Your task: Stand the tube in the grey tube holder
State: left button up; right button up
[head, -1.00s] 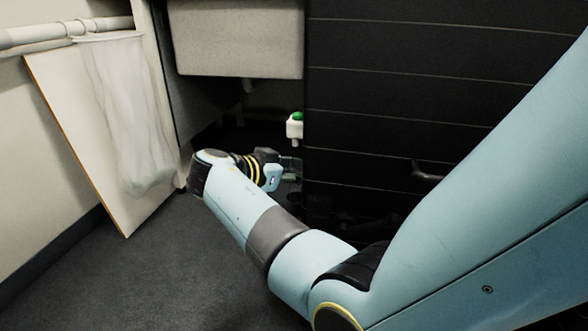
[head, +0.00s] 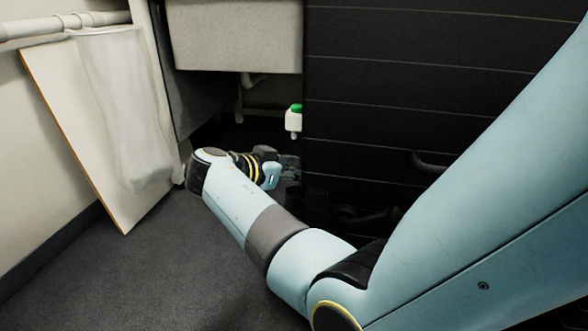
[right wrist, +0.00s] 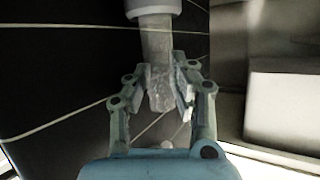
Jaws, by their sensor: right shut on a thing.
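My right gripper (head: 288,172) is low at the left edge of the dark panelled front, its fingertips partly hidden. In the right wrist view its fingers (right wrist: 160,95) are closed on the clear, whitish tube (right wrist: 157,45). The tube's wide white collar is at the top of that view, and its tapered end lies between the fingers. In the head view a white piece with a green top (head: 294,119) shows just above the gripper; it looks like the tube's capped end. I cannot make out the grey tube holder in either view. My left gripper is not in view.
A dark panelled front (head: 430,110) with a handle fills the right side, close to the gripper. A pale grey basin (head: 235,35) hangs above. A white board (head: 75,120) with a clear bag leans at the left. The dark floor (head: 120,270) at lower left is clear.

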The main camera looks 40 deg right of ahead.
jog(key=shift+f, duration=0.25)
jog(key=o, duration=0.9)
